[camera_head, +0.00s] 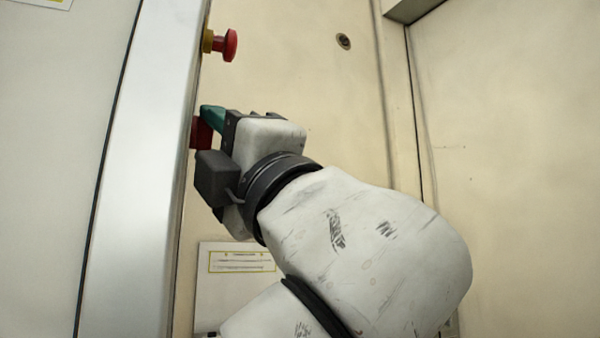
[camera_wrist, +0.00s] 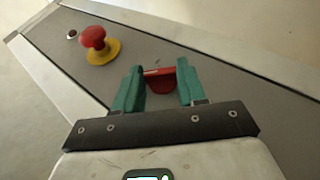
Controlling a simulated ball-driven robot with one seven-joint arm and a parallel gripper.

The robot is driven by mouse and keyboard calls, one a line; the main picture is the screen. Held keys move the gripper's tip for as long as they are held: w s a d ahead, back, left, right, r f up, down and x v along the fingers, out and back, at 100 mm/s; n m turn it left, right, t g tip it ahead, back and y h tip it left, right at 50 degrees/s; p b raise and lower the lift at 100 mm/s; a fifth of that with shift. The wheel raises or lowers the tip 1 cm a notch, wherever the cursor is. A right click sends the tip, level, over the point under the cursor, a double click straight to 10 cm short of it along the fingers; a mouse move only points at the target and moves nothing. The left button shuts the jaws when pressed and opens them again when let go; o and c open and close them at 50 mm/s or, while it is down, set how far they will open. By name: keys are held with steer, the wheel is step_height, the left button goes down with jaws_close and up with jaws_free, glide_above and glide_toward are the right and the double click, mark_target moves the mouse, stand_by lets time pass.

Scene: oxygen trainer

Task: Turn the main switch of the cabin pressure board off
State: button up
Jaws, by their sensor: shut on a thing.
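The main switch, a red rotary handle (camera_wrist: 160,84), sits on the grey face of the board (camera_wrist: 222,76) in the wrist view. My gripper (camera_wrist: 159,68) has its teal fingers on either side of the red handle and is shut on it. A red bar of the handle spans the space between the fingers. In the head view the red switch (camera_head: 200,133) shows at the panel's edge, partly hidden by my gripper (camera_head: 213,116). The exact angle of the handle is hard to tell.
A red mushroom button on a yellow base (camera_wrist: 97,45) stands beside the switch; it is above my gripper in the head view (camera_head: 226,45). A pale wall (camera_head: 300,80) is behind my arm.

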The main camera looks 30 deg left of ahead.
steer(key=shift+w+a+f+n+g+y+b, duration=0.15)
steer(key=shift+n+g+y+b, duration=0.15)
steer(key=shift+n+y, duration=0.35)
steer(key=o, duration=1.1)
steer(key=shift+c, duration=0.2)
steer(key=v, duration=1.1)
